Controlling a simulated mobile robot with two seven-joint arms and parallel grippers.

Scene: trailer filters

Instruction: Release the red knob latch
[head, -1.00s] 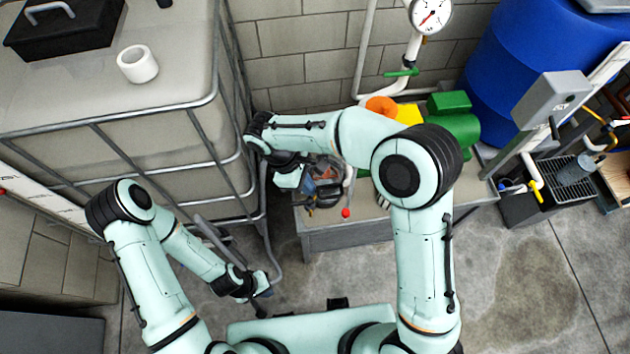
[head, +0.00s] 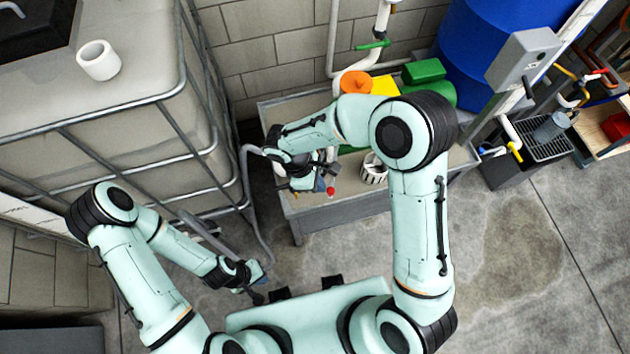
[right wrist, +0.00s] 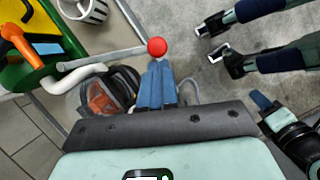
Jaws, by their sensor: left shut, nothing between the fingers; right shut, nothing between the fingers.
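The red knob (head: 331,190) shows as a small ball near the front edge of the bench in the head view. In the right wrist view the red knob (right wrist: 157,46) sits at the end of a thin metal bar (right wrist: 105,58). My right gripper (head: 321,185) is shut and empty close beside the knob. In the right wrist view its blue fingers (right wrist: 157,66) point at the knob, just below it in the picture; whether they touch cannot be told. My left gripper (head: 260,299) is shut and empty, low over the floor, away from the bench.
A clear housing with orange inside (right wrist: 104,97) lies beside my right fingers. A white slotted basket (head: 374,169) stands on the grey bench (head: 345,208). A caged tank (head: 150,125) stands at left. Pipes and a blue barrel (head: 480,60) are behind.

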